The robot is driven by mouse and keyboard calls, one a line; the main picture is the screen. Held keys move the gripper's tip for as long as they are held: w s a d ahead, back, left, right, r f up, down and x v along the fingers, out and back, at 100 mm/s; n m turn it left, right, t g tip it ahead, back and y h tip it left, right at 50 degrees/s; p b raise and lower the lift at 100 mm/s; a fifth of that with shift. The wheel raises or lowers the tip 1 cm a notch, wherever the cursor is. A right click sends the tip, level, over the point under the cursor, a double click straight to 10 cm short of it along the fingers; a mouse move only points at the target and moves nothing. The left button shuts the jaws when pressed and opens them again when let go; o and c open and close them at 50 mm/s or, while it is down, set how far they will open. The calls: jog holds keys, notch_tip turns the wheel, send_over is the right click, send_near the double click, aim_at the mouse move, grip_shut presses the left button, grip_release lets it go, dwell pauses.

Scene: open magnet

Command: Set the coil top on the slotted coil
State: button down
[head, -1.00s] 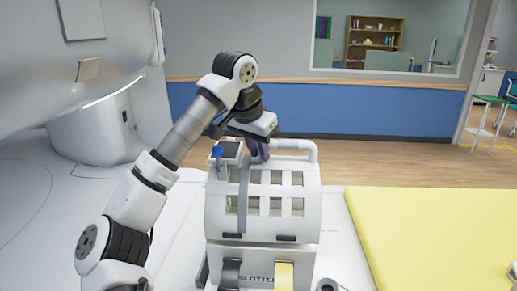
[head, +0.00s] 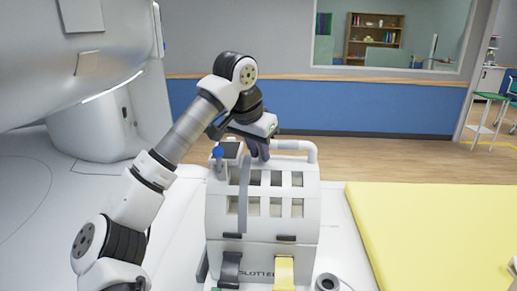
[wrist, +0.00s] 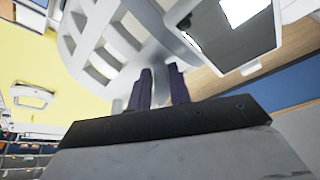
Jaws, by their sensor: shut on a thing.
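The coil top (head: 262,225) is a white arched shell with rows of rectangular slots and a tube handle along its upper side. It is upright over the slotted coil's base (head: 257,259), which bears lettering and has a grey strap and a yellow strap on its front. The top's lower edge is very close to the base; I cannot tell whether they touch all round. My gripper (head: 260,150) is shut on the top's upper handle. In the wrist view, its dark fingers (wrist: 158,85) reach to the white slotted shell (wrist: 95,40); the exact grip is partly hidden.
The coil stands on a white table (head: 180,225) between the big white scanner housing (head: 90,120) on the left and a yellow pad (head: 440,240) on the right.

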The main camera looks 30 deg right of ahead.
jog(key=shift+r, duration=0.1)
jog(key=c, duration=1.3)
grip_release()
jog(key=shift+o, duration=0.5)
jog(key=v, duration=1.3)
jog(key=shift+a+r+p, duration=0.2)
jog(key=shift+r+p, duration=0.15)
jog(key=shift+p, duration=0.1)
jog(key=shift+s+f, duration=0.1)
jog(key=shift+s, duration=0.05)
